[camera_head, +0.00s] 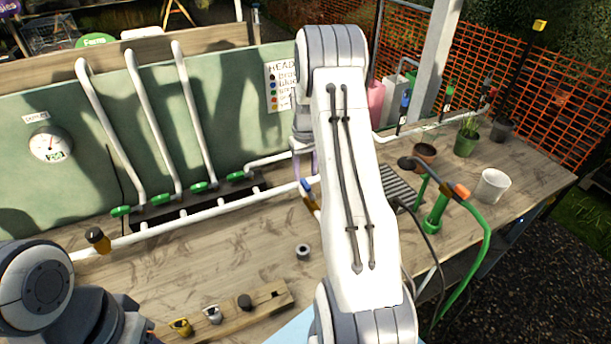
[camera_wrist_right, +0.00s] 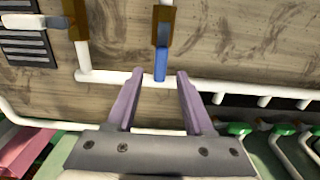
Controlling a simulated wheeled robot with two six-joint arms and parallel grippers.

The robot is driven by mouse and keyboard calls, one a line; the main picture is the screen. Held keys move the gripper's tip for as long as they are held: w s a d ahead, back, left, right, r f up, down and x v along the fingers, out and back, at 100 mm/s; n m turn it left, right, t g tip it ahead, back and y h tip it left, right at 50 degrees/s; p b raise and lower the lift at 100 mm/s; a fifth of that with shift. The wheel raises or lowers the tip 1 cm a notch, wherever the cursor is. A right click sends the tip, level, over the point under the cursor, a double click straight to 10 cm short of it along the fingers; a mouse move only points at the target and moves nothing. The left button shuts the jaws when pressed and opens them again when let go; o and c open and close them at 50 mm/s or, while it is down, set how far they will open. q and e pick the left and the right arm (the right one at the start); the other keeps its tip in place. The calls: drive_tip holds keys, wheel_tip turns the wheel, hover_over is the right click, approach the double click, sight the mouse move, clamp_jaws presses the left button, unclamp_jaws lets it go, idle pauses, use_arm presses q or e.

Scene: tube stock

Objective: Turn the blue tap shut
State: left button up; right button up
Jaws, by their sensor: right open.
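The blue tap (camera_head: 307,185) shows in the head view just left of my right arm, by the white pipe on the bench. In the right wrist view it has a brown body and a blue handle (camera_wrist_right: 160,65) that reaches to the white pipe (camera_wrist_right: 220,84). My right gripper (camera_wrist_right: 160,75) has two purple fingers, open and apart on either side of the blue handle's end, with nothing visibly gripped. In the head view its fingers (camera_head: 305,165) are partly hidden by my arm. My left arm shows at the lower left; its gripper is not in view.
Green taps (camera_head: 200,188) line the pipes along the green board. Another brown tap with a pale lever (camera_wrist_right: 77,22) is nearby in the wrist view. Pots and a white cup (camera_head: 492,186) stand right.

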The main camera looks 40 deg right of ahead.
sight(305, 182)
drive_tip(key=shift+f, duration=1.65)
drive_tip(key=shift+c, duration=0.3)
clamp_jaws()
